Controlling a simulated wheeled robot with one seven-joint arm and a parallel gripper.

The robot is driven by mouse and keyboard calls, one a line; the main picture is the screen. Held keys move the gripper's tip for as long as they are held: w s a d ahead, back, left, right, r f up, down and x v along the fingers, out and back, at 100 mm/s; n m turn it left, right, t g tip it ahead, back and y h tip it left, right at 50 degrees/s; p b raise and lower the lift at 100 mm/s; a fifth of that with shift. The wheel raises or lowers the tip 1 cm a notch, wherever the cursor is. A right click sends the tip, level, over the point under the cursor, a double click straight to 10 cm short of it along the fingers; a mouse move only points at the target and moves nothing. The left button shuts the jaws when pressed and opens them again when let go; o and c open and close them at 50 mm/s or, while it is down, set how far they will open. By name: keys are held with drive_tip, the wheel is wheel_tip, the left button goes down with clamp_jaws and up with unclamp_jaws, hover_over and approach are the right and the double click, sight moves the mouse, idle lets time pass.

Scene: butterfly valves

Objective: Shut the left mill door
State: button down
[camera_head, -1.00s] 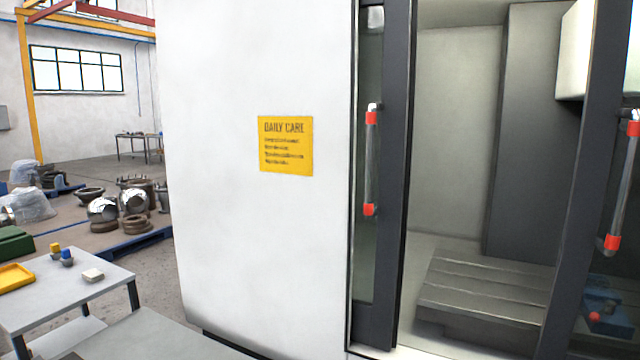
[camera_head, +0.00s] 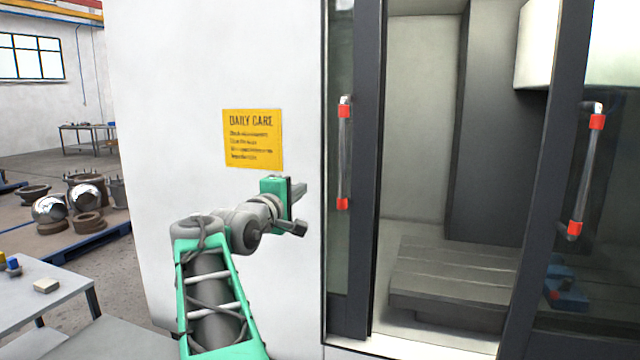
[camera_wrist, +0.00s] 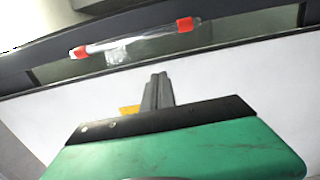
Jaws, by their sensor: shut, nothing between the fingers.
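The left mill door (camera_head: 364,180) is a dark-framed glass panel at the left side of the mill's opening. The opening to its right shows the mill's inside. Its upright bar handle (camera_head: 344,155) is clear with red ends; it also shows in the wrist view (camera_wrist: 130,40), lying across the top. My gripper (camera_head: 302,207) is in front of the white mill panel, left of the handle and a little lower, apart from it. In the wrist view my gripper (camera_wrist: 157,90) shows its fingers together and empty, pointing toward the door.
The right mill door has a similar handle (camera_head: 586,170). A yellow care sign (camera_head: 253,139) is on the white panel (camera_head: 190,60). Inside is a slotted table (camera_head: 455,275). A grey table (camera_head: 40,290) and a blue pallet (camera_head: 95,245) stand at the left.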

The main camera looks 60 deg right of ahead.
drive_tip(key=s+d+p, duration=0.2)
drive_tip(key=d+p, duration=0.2)
drive_tip(key=d, duration=0.7)
drive_tip(key=shift+s, duration=0.25)
drive_tip(key=shift+a, duration=0.1)
